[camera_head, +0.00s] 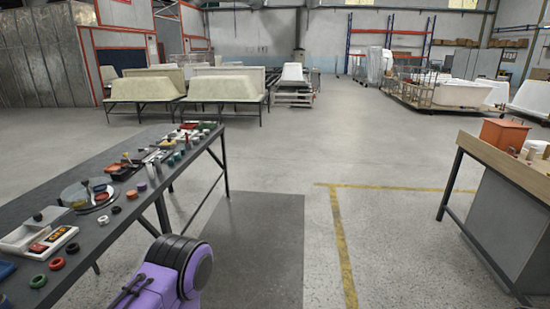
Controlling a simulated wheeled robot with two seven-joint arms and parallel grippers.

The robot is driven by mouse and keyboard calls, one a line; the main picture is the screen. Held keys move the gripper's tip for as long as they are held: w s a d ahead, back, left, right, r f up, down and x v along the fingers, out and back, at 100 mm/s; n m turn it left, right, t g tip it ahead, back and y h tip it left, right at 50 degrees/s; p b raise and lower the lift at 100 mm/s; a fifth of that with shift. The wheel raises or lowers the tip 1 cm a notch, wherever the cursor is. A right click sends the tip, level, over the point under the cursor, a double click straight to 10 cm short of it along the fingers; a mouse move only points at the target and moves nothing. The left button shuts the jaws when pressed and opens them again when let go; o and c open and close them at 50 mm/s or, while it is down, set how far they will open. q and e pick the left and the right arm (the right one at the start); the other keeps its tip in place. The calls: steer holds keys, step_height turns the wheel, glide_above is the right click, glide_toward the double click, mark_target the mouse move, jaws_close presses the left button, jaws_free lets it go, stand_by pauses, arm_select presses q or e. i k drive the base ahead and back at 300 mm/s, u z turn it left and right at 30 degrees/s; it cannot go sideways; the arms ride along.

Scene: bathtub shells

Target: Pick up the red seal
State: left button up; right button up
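A small red ring-shaped seal (57,263) lies on the long dark table (95,252) at the left, near the table's near end. A dark green ring (38,281) lies just in front of it. A smaller orange-red ring (131,194) lies farther along the table beside a purple ring (142,186). I cannot tell from the view alone which reddish ring is the task's seal. Part of my purple and black arm shows at the bottom, to the right of the table. Neither of my grippers is in view.
A workbench (505,165) with an orange box (503,134) stands at the right. The floor between is clear. Bathtub shells (221,90) stand at the back.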

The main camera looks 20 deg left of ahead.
mark_target(61, 262)
steer(key=u, duration=0.5)
steer(key=i, duration=0.9)
steer(key=u, duration=0.75)
